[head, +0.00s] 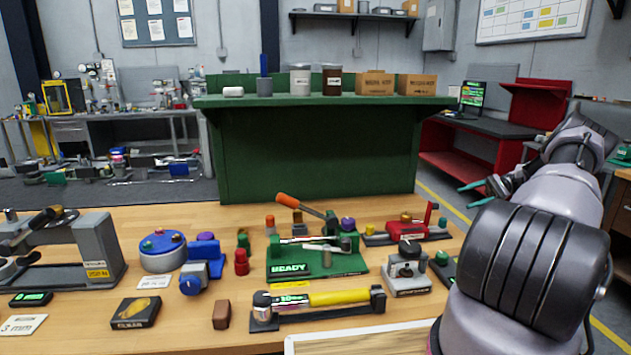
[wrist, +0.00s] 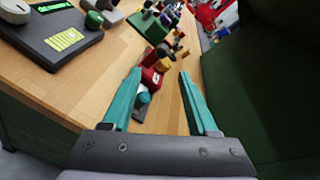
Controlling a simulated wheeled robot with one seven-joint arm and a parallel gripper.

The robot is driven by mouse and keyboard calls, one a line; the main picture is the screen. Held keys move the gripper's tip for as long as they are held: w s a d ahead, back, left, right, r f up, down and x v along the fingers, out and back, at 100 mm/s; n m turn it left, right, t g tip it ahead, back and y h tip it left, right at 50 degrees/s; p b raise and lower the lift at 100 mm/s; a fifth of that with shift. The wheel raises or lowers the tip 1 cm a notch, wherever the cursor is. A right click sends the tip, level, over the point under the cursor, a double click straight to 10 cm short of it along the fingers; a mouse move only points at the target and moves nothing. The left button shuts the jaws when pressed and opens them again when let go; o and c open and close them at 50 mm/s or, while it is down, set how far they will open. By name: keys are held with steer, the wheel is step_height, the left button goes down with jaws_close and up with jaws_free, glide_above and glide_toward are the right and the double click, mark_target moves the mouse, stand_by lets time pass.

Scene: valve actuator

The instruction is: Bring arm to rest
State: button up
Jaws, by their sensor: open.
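My gripper (head: 464,196) is at the right in the head view, beyond the right end of the wooden bench, with its teal fingers pointing left. In the wrist view my gripper (wrist: 160,72) has its two teal fingers spread apart with nothing held between them. A green fixture (head: 347,266) marked READY sits mid-bench, with an orange-handled lever (head: 292,203) tilted up behind it. A red fixture (head: 432,232) with an upright red lever stands near the bench's right side. My arm hides part of the bench's right end.
The wooden bench (head: 190,325) bears several devices, including a yellow-handled tool (head: 335,298) in front and a grey press (head: 95,245) at left. A green cabinet (head: 310,150) stands behind. A red workstation (head: 450,160) stands at back right. Floor shows between bench and workstation.

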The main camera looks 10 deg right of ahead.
steer(key=s+a+r+n+g+h, duration=0.3)
steer(key=a+r+h, duration=0.7)
steer(key=a+r, duration=1.2)
steer(key=s+a+r+n+t+h, duration=0.25)
steer(key=s+a+r+t, duration=0.35)
steer(key=s+a, duration=0.4)
steer(key=s+a+r+t, duration=0.2)
steer(key=s+t, duration=0.3)
steer(key=s, duration=1)
steer(key=shift+a+r+h, duration=0.15)
steer(key=shift+a+h, duration=0.3)
steer(key=shift+c, duration=0.3)
